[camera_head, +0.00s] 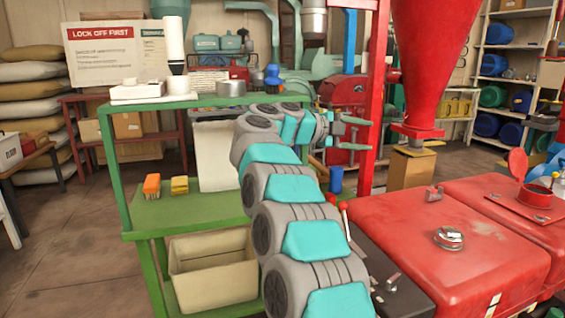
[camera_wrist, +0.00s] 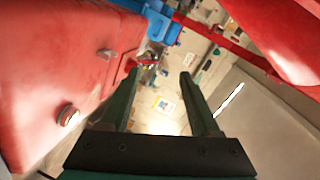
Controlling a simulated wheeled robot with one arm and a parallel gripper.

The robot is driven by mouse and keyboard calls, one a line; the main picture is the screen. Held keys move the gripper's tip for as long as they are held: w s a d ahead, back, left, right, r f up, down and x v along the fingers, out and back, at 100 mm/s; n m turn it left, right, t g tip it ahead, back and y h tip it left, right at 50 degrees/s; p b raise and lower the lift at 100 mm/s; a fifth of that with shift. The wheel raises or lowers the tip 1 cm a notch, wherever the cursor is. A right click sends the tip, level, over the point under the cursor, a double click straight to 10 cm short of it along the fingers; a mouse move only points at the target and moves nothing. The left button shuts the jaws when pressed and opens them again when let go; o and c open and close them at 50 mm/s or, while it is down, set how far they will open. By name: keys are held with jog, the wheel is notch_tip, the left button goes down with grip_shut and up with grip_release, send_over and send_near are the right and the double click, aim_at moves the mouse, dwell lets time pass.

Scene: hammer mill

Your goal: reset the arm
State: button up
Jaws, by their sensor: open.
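My arm (camera_head: 300,222), grey with turquoise covers, rises from the bottom centre of the head view and reaches away beside the green bench. My gripper (camera_head: 358,133) is at its far end, in front of the red machinery and left of the red post. In the wrist view my gripper (camera_wrist: 159,74) shows two dark green fingers spread apart. Nothing is between the fingers; behind the gap is a pale, blurred background. The arm hides part of the bench's right end.
A green bench (camera_head: 150,211) with a cream bin (camera_head: 213,273) stands left of the arm. A red machine housing (camera_head: 440,238) stands right, and also fills the wrist view's left side (camera_wrist: 60,65). A red hopper (camera_head: 428,60) hangs behind. Open floor (camera_head: 75,245) lies left.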

jog(key=w+r+n+t, duration=0.4)
jog(key=r+t, duration=0.2)
jog(key=r, duration=0.4)
jog(key=w+a+r+n+t+y, duration=0.1)
jog(key=a+r+n+t+y, duration=0.5)
jog(key=a+n+t+y, duration=0.5)
jog(key=s+a+f+n+g+y, duration=0.7)
jog(key=s+a+f+n+y, duration=0.3)
jog(key=f, duration=0.3)
jog(key=s+d+f+n+g+h, duration=0.3)
jog(key=s+f+g, duration=0.6)
jog(key=s+f, duration=1.25)
jog(key=s+d+f+g+h, duration=0.1)
jog(key=s+d+f, duration=0.3)
jog(key=s, duration=0.5)
jog(key=s+d+f+g+h, duration=0.1)
jog(key=s+d+f+g, duration=0.3)
jog(key=s, duration=0.4)
jog(key=s+d+f+g+h, duration=0.1)
jog(key=s+d+f+g, duration=0.2)
jog(key=s, duration=0.6)
jog(key=shift+s+d+f, duration=0.3)
jog(key=shift+d+f, duration=0.6)
jog(key=shift+f, duration=0.05)
jog(key=shift+c, duration=0.4)
